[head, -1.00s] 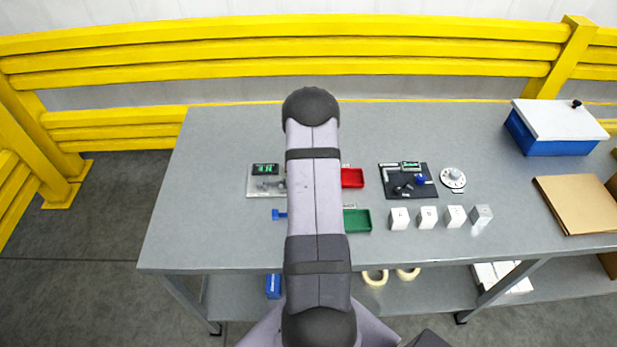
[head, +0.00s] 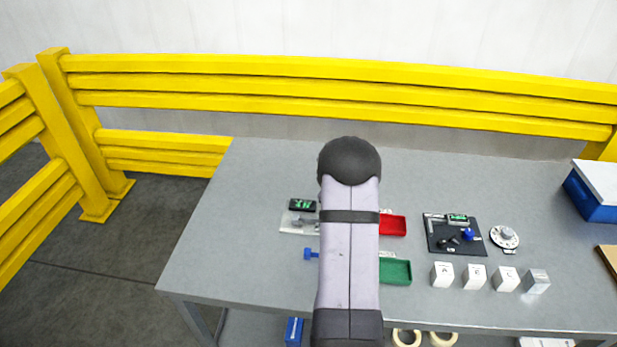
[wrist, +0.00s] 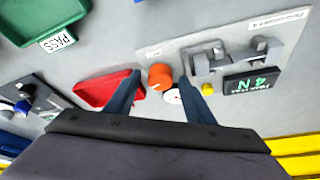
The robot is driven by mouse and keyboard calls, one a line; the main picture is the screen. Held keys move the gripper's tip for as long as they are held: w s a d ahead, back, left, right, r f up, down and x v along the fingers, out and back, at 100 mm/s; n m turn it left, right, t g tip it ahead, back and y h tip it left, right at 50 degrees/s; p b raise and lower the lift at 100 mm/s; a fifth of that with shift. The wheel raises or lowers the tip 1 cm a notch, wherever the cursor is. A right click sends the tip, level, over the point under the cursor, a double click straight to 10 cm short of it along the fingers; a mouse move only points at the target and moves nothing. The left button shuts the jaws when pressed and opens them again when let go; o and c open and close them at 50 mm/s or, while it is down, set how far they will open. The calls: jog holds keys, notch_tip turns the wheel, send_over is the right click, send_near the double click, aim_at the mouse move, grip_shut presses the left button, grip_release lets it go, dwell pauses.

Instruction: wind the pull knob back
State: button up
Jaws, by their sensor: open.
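The pull tester's pale base plate (head: 297,224) lies on the left part of the bench, partly behind my arm in the head view. In the wrist view it carries a grey clamp (wrist: 218,60), a dark display (wrist: 252,82) with green characters, an orange round knob (wrist: 160,76), a white disc (wrist: 173,97) and a yellow button (wrist: 208,89). The orange knob looks like the pull knob. My gripper (wrist: 161,66) is open, its fingers on either side of the orange knob in the picture. I cannot tell its height above the knob. My arm hides the knob in the head view.
A red tray (head: 393,226) and a green PASS tray (head: 396,271) lie beside the tester. A blue object (head: 311,254) sits in front of it. A black board (head: 446,246), a dial (head: 505,238) and several pale blocks (head: 474,276) stand to the right. The left bench end is clear.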

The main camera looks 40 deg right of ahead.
jog(key=m+g+p, duration=0.1)
jog(key=m, duration=0.3)
jog(key=shift+w+r+g+p, duration=0.15)
jog(key=shift+g+p, duration=0.2)
jog(key=shift+g, duration=0.05)
jog(key=shift+a+r+b, duration=0.1)
jog(key=shift+r+b, duration=0.15)
jog(key=shift+b, duration=0.25)
jog(key=s+a+r+g+y+b, duration=0.2)
jog(key=s+a+r, duration=0.3)
jog(key=a+r, duration=0.15)
jog(key=w+a+r+t+y, duration=0.2)
jog(key=w+r+y, duration=0.3)
jog(key=w+r, duration=0.5)
jog(key=shift+w+a+r+m, duration=0.3)
jog(key=shift+a+r, duration=0.35)
jog(key=shift+r, duration=1.2)
